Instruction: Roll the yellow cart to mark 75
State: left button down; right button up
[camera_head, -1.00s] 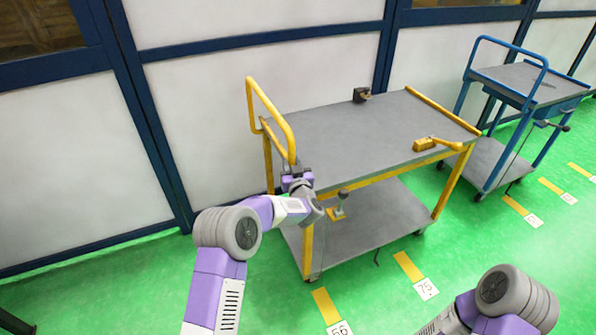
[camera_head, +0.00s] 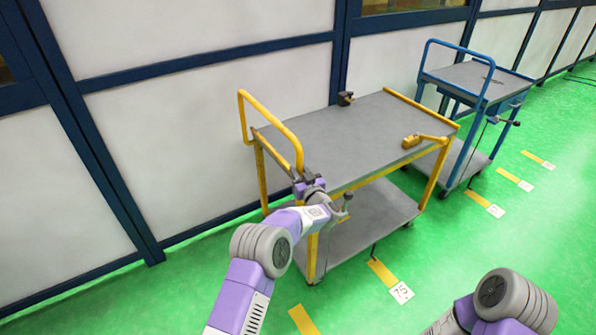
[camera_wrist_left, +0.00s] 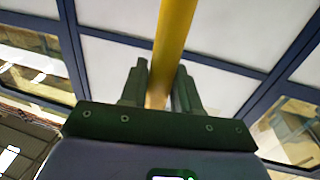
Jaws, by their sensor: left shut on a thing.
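The yellow cart (camera_head: 350,140) has a grey top, a lower shelf (camera_head: 365,215) and a yellow push handle (camera_head: 270,122) at its left end. My left gripper (camera_head: 306,184) is at the near lower part of that handle. The left wrist view shows the yellow handle bar (camera_wrist_left: 175,40) between its fingers (camera_wrist_left: 160,95), which are shut on it. Mark 75 (camera_head: 401,293) is a white label beside a yellow floor strip (camera_head: 382,273). A thin dark pointer (camera_head: 373,252) hangs under the cart's near edge, close to this strip's top end. My right gripper is out of view.
A blue cart (camera_head: 490,80) stands beyond the yellow cart, at the right. More yellow floor strips (camera_head: 478,198) lie near it. Another strip (camera_head: 303,320) is at the bottom. Wall panels (camera_head: 200,110) run behind the carts. Green floor in front is clear.

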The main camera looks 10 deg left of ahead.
pick_arm(q)
jog(key=shift+w+d+r, duration=0.1)
jog(key=shift+r, duration=0.15)
jog(key=c, duration=1.1)
grip_release()
jog(key=shift+o, duration=0.7)
jog(key=shift+w+f, duration=0.2)
jog(key=shift+s, duration=0.1)
jog(key=p+v, duration=0.1)
jog(key=v, duration=0.6)
jog(key=shift+s+d, duration=0.2)
